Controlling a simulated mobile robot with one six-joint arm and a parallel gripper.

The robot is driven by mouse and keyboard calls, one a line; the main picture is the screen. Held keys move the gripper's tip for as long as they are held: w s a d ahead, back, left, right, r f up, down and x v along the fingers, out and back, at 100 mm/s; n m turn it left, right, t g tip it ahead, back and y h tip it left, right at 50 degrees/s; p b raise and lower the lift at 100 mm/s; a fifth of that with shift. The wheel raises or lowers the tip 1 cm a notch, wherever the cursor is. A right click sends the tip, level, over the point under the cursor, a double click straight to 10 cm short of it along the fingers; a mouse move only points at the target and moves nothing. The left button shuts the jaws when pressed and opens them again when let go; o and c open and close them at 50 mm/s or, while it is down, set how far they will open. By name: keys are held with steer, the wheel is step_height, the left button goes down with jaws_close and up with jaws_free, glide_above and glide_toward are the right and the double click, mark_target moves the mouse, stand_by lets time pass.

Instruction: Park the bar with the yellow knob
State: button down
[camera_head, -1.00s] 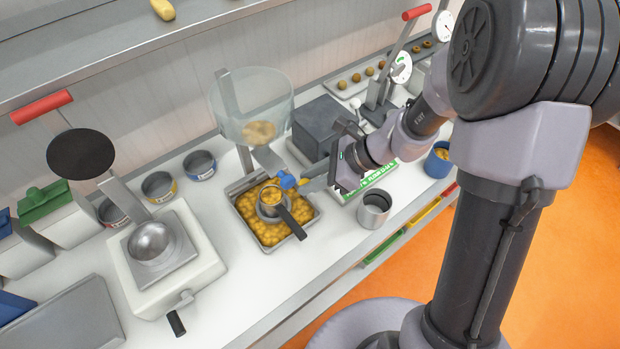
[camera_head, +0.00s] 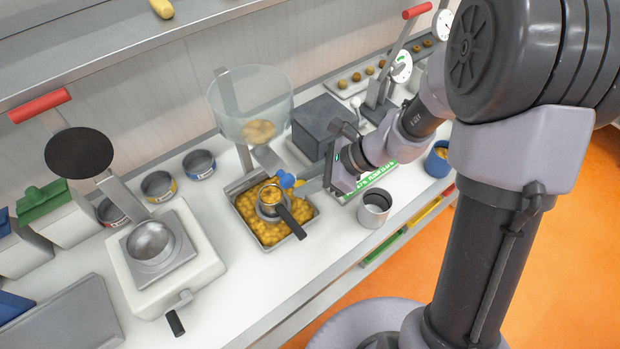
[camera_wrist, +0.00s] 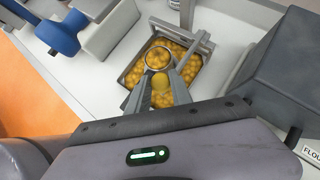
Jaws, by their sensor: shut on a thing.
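My gripper (camera_head: 300,183) is low over the metal tray (camera_head: 314,219) of yellow lumps, its fingers pointing left. In the wrist view my gripper (camera_wrist: 160,82) is shut, with something yellow between its fingers. I cannot tell there whether that is the yellow knob or lumps behind. In the head view a blue rounded piece (camera_head: 286,180) shows at the fingertips. The ring (camera_wrist: 146,58) also shows in the wrist view. I cannot make out a bar with a yellow knob for certain.
A clear hopper (camera_head: 250,108) stands above the tray. A dark grey box (camera_head: 318,125) is behind my gripper, and a metal cup (camera_head: 374,212) is in front. A white press (camera_head: 205,265) stands left.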

steer(key=s+a, duration=0.2)
steer(key=a, duration=0.1)
steer(key=shift+b, duration=0.4)
steer(key=c, duration=1.2)
jaws_free()
steer(key=p+v, duration=0.5)
steer(key=v, duration=1.2)
steer(key=shift+d+r+p, duration=0.15)
steer(key=shift+d+p, duration=0.05)
steer(key=shift+p, duration=0.2)
steer(key=shift+o, duration=0.2)
steer(key=shift+w, duration=0.1)
